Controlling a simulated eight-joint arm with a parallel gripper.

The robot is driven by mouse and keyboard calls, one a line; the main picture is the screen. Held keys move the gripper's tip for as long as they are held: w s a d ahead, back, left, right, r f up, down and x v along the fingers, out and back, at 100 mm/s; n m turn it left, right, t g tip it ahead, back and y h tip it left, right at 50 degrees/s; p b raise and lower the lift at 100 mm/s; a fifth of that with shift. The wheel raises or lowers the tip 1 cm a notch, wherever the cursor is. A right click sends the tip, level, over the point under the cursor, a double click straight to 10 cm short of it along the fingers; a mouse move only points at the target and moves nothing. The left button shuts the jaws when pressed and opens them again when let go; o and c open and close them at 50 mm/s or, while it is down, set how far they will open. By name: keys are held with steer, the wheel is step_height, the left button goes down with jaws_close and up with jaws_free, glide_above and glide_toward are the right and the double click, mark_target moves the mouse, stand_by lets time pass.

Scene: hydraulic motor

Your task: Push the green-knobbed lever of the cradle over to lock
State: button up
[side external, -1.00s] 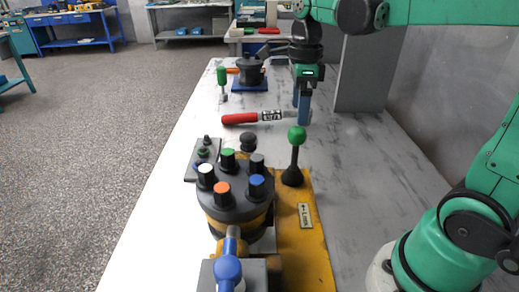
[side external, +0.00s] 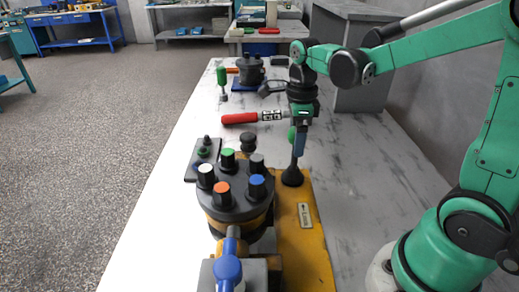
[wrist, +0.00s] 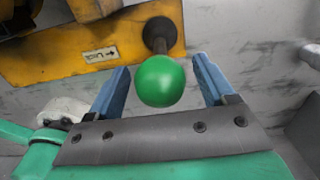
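The lever's green knob (side external: 291,134) sits on a dark stem (side external: 294,167) that rises nearly upright from a black boot on the yellow cradle base (side external: 312,248). In the wrist view the knob (wrist: 160,82) is large and lies between the two blue fingers of my gripper (wrist: 161,66). The fingers are open, with a visible gap on each side of the knob. In the side view my gripper (side external: 299,146) is at the knob and a finger partly covers it and the upper stem. A Lock label with an arrow (side external: 305,215) is on the base.
The motor with several coloured caps (side external: 233,195) stands left of the lever. A red-handled tool (side external: 240,118) lies behind it, and a green-handled tool (side external: 222,77) stands farther back. The tabletop right of the base (side external: 370,220) is clear.

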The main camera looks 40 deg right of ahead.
steer(key=c, duration=0.7)
steer(key=shift+d, duration=0.1)
steer(key=shift+w+d, duration=0.5)
steer(key=shift+w, duration=0.05)
steer(key=shift+f, duration=0.1)
steer(key=shift+w+d+f, duration=0.1)
steer(key=shift+w+d, duration=0.4)
steer(key=shift+w, duration=0.05)
